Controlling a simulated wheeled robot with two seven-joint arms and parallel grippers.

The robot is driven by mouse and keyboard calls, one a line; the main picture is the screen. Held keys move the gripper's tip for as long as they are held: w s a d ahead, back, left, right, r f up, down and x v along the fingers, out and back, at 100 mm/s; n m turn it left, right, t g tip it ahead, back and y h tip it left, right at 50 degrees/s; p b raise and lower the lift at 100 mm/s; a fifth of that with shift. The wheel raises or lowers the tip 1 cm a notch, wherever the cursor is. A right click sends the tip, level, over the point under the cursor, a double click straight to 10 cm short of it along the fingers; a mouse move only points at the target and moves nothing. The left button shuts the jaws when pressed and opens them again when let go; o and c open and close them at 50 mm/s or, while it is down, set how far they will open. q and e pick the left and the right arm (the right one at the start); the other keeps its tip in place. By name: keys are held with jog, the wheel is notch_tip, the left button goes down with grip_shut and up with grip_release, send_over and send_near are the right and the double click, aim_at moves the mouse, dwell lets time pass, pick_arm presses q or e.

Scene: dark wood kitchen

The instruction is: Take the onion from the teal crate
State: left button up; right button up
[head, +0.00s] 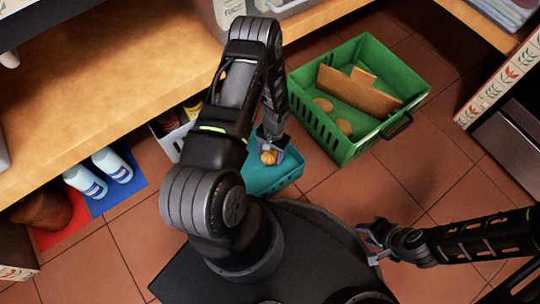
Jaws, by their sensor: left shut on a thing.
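The teal crate (283,176) stands on the tiled floor in front of my base, partly hidden behind my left arm. The onion (268,157), small and orange-brown, is at the crate's far side. My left gripper (268,150) reaches down over the crate and is shut on the onion. I cannot tell whether the onion touches the crate's bottom. My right gripper (372,243) hangs low at the right, near the edge of my base, away from the crate. Its fingers appear spread with nothing between them.
A larger green crate (306,122) holding brown boards and round items stands just right of the teal crate. A wooden shelf (110,70) runs along the upper left. Floor tiles (330,196) are clear between the crates and my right gripper.

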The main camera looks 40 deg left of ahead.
pick_arm(q)
jog(key=c, duration=0.8)
notch_tip(320, 180, up, 9)
jog(key=p, duration=0.3)
jog(key=shift+p, duration=0.4)
jog(key=shift+r, duration=0.5)
